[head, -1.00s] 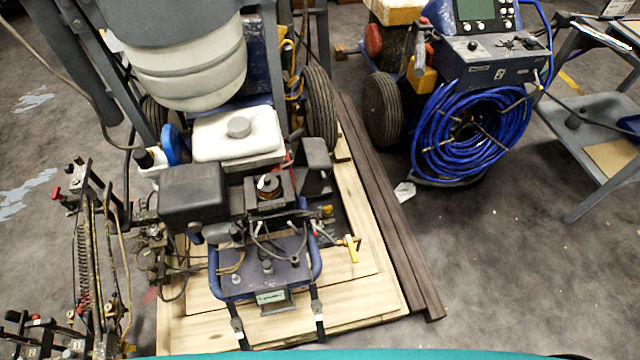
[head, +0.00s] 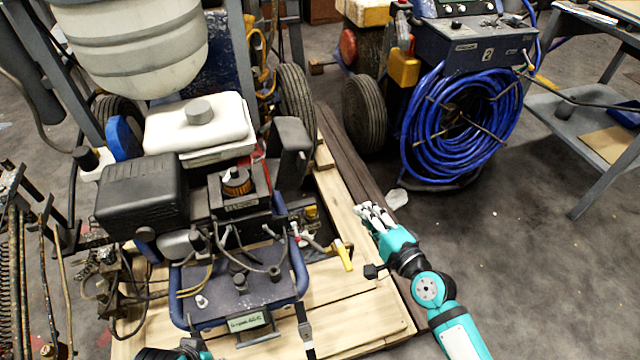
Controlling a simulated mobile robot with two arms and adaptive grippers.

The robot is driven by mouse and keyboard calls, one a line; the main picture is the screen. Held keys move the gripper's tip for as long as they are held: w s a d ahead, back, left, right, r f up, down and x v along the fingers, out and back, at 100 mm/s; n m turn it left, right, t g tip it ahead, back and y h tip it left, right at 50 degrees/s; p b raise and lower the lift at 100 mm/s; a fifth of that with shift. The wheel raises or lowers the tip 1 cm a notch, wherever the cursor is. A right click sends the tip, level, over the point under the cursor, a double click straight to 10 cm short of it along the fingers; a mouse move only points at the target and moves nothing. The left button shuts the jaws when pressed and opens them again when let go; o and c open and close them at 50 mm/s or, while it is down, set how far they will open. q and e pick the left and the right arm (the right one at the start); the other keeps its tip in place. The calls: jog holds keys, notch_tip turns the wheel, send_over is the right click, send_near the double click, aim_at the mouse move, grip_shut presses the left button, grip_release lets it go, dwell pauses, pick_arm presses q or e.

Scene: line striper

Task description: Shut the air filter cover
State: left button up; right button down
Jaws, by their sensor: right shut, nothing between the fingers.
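The air filter housing (head: 240,205) is an open black box on the striper's engine, with the orange-brown filter element (head: 237,181) showing inside it. The black air filter cover (head: 291,147) stands raised at the right side of the housing, swung away from it. My right gripper (head: 369,210) is shut and empty, to the right of and nearer than the cover, apart from it and above the edge of the pallet. Part of my left arm's end (head: 178,353) shows at the bottom edge; its fingers are not clear.
The striper stands on a wooden pallet (head: 350,310). A white tank (head: 197,127), a black engine box (head: 143,194) and a blue tube frame (head: 299,275) crowd the housing. A yellow-handled valve (head: 342,254) sticks out near my right gripper. A blue hose reel (head: 462,125) stands at the right.

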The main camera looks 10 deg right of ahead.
aim_at(288, 157)
notch_tip(288, 157, up, 6)
jog(key=a+m+t+y+b, duration=0.1)
jog(key=t+y+b, duration=0.1)
pick_arm(q)
jog(key=p+v, duration=0.1)
jog(key=v, duration=0.3)
jog(key=shift+s+a+r, duration=0.1)
jog(key=shift+r, duration=0.15)
pick_arm(e)
jog(key=w+a+r, duration=0.2)
jog(key=w+a, duration=0.5)
jog(key=a, duration=0.1)
jog(key=shift+w+a+r, duration=0.15)
jog(key=shift+w+a, duration=0.05)
jog(key=shift+w, duration=0.15)
pick_arm(q)
jog(key=shift+r, duration=0.15)
pick_arm(e)
jog(key=shift+r, duration=0.15)
